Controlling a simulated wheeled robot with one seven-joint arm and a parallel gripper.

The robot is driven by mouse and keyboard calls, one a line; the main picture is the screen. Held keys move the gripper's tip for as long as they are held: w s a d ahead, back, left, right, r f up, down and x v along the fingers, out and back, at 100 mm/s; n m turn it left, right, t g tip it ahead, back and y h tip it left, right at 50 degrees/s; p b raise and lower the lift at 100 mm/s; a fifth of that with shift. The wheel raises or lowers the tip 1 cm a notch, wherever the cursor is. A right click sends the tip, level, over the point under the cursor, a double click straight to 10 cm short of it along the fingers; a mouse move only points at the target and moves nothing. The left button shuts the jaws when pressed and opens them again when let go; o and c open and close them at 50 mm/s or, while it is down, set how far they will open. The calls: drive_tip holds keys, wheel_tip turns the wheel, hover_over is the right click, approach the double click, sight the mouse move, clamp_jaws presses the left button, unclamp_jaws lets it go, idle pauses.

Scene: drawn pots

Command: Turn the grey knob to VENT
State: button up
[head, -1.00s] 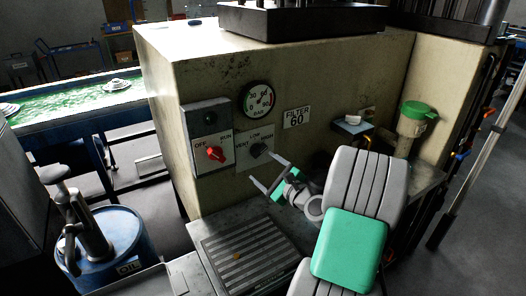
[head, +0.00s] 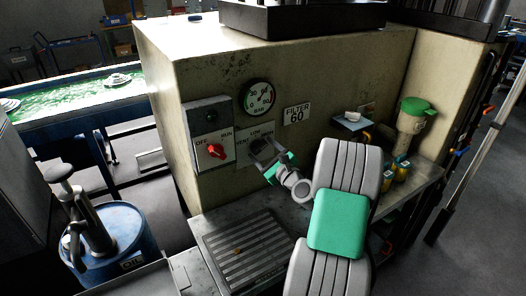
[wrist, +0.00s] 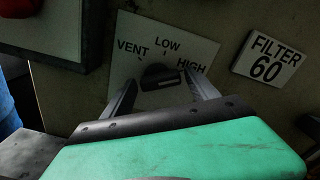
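The grey knob (wrist: 160,76) sits on a pale plate (wrist: 170,45) marked VENT, LOW and HIGH, best seen in the wrist view. The knob's grip bar lies nearly sideways, its right end towards HIGH; the exact setting is hard to read. My gripper (wrist: 167,82) is open, with one finger to the left of the knob and one to the right. I cannot tell whether either finger touches it. In the head view my gripper (head: 264,149) is in front of the plate and hides most of the knob.
A red knob (head: 217,151) on an OFF/RUN panel is close on the left. A pressure gauge (head: 257,97) is above, and a FILTER 60 sign (head: 297,114) is to the right. A metal grate (head: 245,250) lies below.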

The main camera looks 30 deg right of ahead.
drive_tip(key=c, duration=1.1)
